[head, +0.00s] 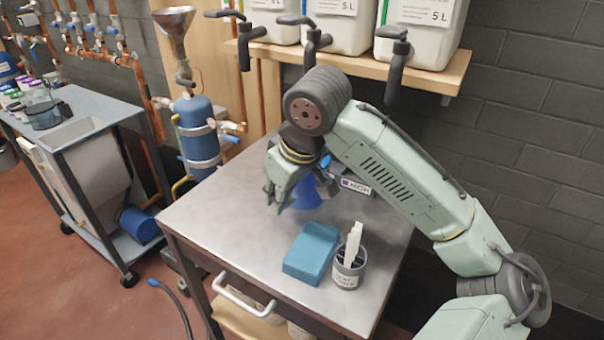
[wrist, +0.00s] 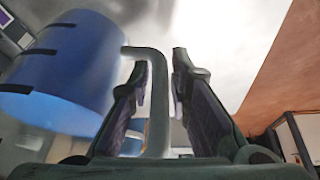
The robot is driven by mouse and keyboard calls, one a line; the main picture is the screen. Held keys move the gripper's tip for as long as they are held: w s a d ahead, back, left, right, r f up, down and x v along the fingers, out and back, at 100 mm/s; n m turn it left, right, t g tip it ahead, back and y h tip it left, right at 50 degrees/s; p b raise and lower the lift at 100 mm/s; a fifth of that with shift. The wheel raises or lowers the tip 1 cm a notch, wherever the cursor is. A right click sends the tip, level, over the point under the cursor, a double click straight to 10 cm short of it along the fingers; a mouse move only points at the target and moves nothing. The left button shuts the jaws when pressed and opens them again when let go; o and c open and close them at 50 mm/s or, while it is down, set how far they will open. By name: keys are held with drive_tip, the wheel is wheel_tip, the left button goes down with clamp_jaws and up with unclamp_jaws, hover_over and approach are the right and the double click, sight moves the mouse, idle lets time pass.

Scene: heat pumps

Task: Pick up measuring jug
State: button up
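The measuring jug is a blue vessel (head: 309,191) on the metal worktable, partly hidden behind my gripper (head: 275,199) in the head view. In the wrist view the jug (wrist: 65,70) fills the left side, with dark marks on its wall and a grey-green handle (wrist: 157,100) reaching to the right. My gripper (wrist: 160,80) is open. The handle lies between its two fingers, closer to the left one. I cannot tell whether a finger touches it.
On the worktable (head: 232,225) are a teal box (head: 312,252), a grey cup (head: 348,271) with white strips, and a dark labelled box (head: 356,184). A shelf (head: 340,62) with white canisters hangs above. A cart (head: 88,140) stands left. The table's left front is clear.

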clamp_jaws()
idle(0.5)
drive_tip(key=shift+r, duration=0.2)
idle(0.3)
